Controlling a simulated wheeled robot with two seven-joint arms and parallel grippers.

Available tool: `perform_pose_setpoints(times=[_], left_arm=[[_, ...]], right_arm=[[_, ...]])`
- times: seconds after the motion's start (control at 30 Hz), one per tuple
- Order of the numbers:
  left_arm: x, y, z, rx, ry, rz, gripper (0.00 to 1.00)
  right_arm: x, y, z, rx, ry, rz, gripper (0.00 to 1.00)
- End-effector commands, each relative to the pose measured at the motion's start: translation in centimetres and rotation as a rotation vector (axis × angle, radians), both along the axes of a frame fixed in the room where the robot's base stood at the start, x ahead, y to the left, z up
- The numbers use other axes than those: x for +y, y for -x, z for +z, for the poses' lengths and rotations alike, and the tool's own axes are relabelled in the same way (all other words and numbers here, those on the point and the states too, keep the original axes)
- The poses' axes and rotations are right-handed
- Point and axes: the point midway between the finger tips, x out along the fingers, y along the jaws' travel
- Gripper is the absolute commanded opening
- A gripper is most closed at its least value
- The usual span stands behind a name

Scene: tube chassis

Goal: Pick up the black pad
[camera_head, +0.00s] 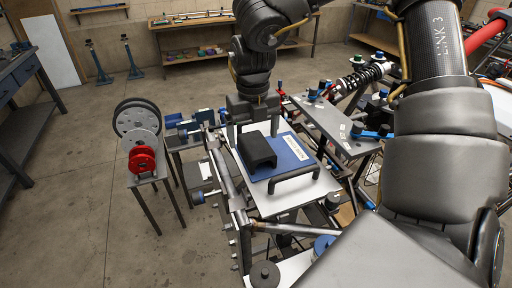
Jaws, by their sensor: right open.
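The black pad (258,152) is a dark block with a curved, saddle-like top. It lies on a blue mat (292,151) with a white label, on the light top plate of the chassis stand. My right gripper (252,132) points down at the far end of the pad. Its two fingers are spread apart, one to the left and one to the right of the pad's far end. I cannot tell whether they touch it. My left gripper is not in view.
A grey plate with blue clamps (340,124) is at right. Chassis tubes (222,170) run along the left.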

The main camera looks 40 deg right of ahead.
Motion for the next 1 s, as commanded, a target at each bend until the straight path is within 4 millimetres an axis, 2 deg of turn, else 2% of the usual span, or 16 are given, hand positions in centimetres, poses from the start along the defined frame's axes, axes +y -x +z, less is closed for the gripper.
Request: perform_pose_setpoints(times=[0.2, 0.33, 0.67, 1.0], left_arm=[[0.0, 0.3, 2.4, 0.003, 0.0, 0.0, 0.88], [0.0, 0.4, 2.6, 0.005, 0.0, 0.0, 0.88], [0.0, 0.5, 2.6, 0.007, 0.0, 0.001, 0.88], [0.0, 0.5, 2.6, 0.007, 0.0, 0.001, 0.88]], right_arm=[[-0.6, 0.6, -2.6, 0.009, -0.001, 0.0, 0.89], [-0.5, 0.5, -4.2, 0.005, -0.001, 0.0, 0.89], [-0.6, 0.4, -4.9, 0.001, 0.0, 0.0, 0.88], [-0.6, 0.4, -4.9, 0.001, 0.001, -0.001, 0.43]])
